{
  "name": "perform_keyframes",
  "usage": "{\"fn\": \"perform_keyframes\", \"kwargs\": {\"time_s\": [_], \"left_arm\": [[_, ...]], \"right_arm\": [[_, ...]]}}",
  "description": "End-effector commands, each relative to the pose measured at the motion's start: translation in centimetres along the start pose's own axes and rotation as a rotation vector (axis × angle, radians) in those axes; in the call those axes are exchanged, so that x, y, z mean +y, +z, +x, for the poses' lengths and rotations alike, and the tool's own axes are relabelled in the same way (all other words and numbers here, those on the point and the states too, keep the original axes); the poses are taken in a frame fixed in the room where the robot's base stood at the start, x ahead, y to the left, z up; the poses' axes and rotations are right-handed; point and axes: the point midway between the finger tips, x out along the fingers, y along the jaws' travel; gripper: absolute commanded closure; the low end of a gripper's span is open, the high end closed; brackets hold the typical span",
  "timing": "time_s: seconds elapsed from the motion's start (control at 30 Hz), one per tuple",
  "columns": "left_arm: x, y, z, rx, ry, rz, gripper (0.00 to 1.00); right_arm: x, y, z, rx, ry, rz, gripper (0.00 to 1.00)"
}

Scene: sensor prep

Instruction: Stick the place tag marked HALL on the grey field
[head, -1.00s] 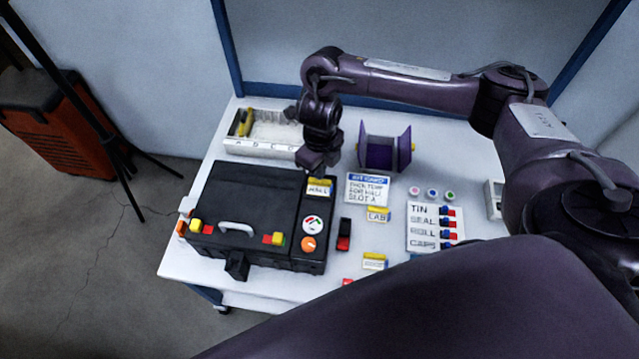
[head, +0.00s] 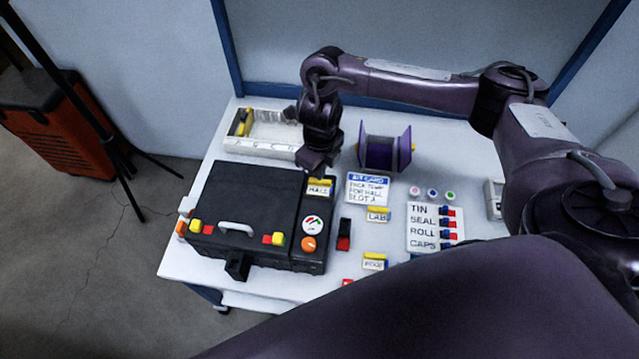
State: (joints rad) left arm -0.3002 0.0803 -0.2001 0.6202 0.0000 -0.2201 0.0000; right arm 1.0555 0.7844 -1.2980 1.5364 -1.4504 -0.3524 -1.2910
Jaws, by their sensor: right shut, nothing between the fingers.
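The HALL tag (head: 319,188), white with a yellow top strip, lies on the right-hand part of the black case (head: 250,192), near its back edge. Any grey field under it is hidden or too dark to tell. My right gripper (head: 316,168) is shut and empty, pointing down just above and behind the HALL tag. I cannot tell whether its fingertips touch the tag. Two other tags lie on the table right of the case: LAB (head: 377,215) and one with blurred letters (head: 374,262). My left gripper is not in view.
A kit card (head: 368,190) lies right of the case, with a purple spool (head: 384,150) behind it. A lettered white tray (head: 262,150) stands at the back left. A TIN, SEAL, ROLL, CAPS board (head: 423,237) lies at the right. A red-and-black piece (head: 344,236) is beside the case.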

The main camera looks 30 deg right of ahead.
Motion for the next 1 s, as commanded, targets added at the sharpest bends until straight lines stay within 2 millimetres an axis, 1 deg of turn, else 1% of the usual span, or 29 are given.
{"fn": "perform_keyframes", "kwargs": {"time_s": [0.37, 1.0], "left_arm": [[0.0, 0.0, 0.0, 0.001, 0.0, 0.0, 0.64], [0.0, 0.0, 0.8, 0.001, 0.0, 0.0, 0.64]], "right_arm": [[0.0, 0.0, 0.0, 0.0, 0.0, 0.0, 1.0], [0.0, 0.0, 1.0, 0.0, 0.0, 0.0, 1.0]]}}
